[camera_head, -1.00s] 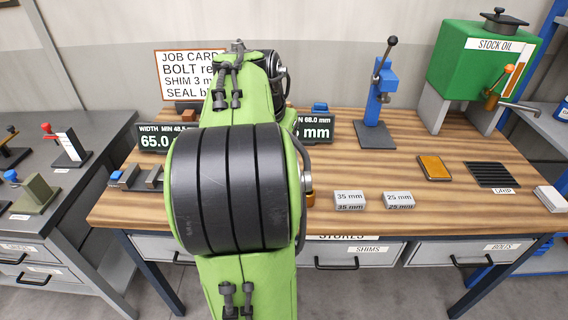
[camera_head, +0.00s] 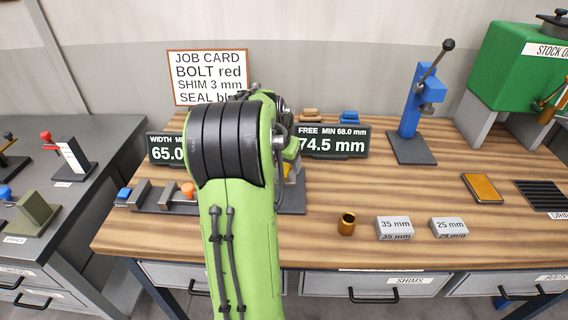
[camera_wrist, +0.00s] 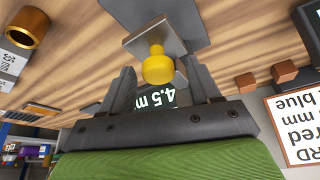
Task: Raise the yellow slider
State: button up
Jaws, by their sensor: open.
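The yellow slider (camera_wrist: 158,66) shows in the wrist view as a round yellow knob in front of a grey metal plate (camera_wrist: 150,38). My gripper (camera_wrist: 159,72) is open, with one grey finger on each side of the knob. I cannot tell whether either finger touches it. In the head view only a bit of yellow (camera_head: 289,170) shows beside my green arm, which hides my gripper and most of the fixture. The display (camera_head: 332,142) behind reads FREE 74.5 mm, MIN 68.0 mm.
A WIDTH display (camera_head: 166,149) and a rail fixture with an orange knob (camera_head: 188,189) are at left. A brass bushing (camera_head: 346,223), a 35 mm block (camera_head: 394,227) and a 25 mm block (camera_head: 449,227) stand at front right. A blue lever press (camera_head: 412,110) stands behind them.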

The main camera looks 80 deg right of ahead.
aim_at(284, 165)
jog(key=shift+a+r, duration=0.1)
grip_shut()
notch_tip(284, 165, up, 5)
jog(key=p, duration=0.4)
jog(key=shift+r, duration=0.2)
jog(key=shift+f, duration=0.15)
grip_release()
jog(key=p+v, duration=0.2)
jog(key=v, duration=1.3)
jog(key=shift+r+p, duration=0.3)
jog(key=shift+p, duration=0.05)
